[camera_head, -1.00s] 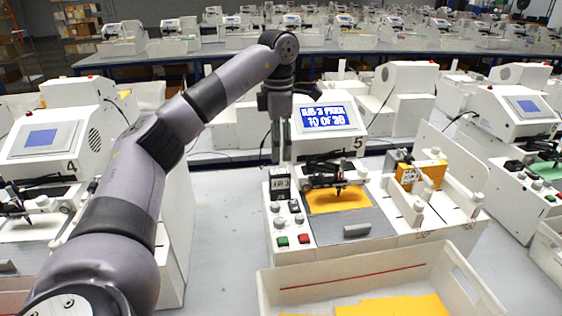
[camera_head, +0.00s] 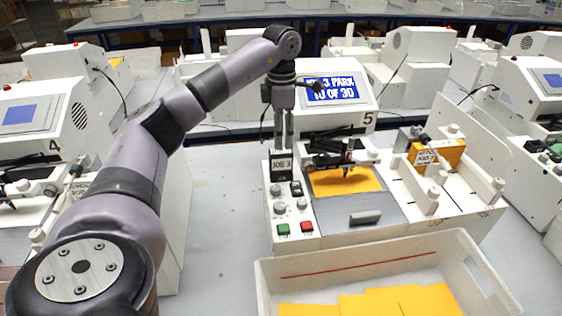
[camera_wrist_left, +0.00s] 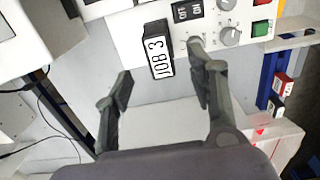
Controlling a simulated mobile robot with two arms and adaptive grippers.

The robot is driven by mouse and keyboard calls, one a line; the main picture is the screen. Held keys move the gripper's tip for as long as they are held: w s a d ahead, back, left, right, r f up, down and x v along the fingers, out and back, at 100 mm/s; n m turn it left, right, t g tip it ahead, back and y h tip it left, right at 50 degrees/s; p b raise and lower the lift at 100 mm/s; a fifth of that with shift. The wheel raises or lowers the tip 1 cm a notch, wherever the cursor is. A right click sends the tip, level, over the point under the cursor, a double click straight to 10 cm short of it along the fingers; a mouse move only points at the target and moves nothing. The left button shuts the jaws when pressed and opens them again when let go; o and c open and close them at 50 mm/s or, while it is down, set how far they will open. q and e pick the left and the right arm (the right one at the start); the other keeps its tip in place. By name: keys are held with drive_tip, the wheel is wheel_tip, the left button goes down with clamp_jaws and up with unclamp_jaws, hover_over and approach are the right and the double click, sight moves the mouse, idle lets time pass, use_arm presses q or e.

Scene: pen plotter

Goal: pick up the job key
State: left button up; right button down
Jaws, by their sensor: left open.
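My left gripper (camera_head: 283,143) points down just above and behind the key in the head view. In the left wrist view the gripper (camera_wrist_left: 160,68) is open, with a finger on either side of the key and a visible gap to it. Nothing is held. My right gripper is out of view.
Plotter 5's screen (camera_head: 332,90) stands behind the gripper. A pen carriage (camera_head: 340,160) sits over a yellow sheet right of the panel. A white bin (camera_head: 365,262) with yellow sheets stands in front. Small labelled blocks (camera_wrist_left: 278,92) show at the wrist view's right.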

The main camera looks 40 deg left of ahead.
sight(281, 151)
use_arm(q)
wheel_tip(281, 151, down, 3)
drive_tip(key=shift+r, duration=0.2)
drive_tip(key=shift+f+p, duration=0.4)
drive_tip(key=shift+f, duration=0.05)
drive_tip(key=shift+s+f+p, duration=0.1)
drive_tip(key=shift+f+p, duration=0.25)
drive_tip(key=shift+f, duration=0.05)
wheel_tip(281, 151, down, 4)
drive_tip(key=shift+a+r+p, duration=0.15)
drive_tip(key=shift+r+p, duration=0.05)
drive_tip(key=shift+p, duration=0.55)
drive_tip(key=shift+f, duration=0.35)
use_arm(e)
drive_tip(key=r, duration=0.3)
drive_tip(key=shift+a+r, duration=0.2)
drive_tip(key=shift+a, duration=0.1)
use_arm(q)
drive_tip(key=shift+c, duration=0.3)
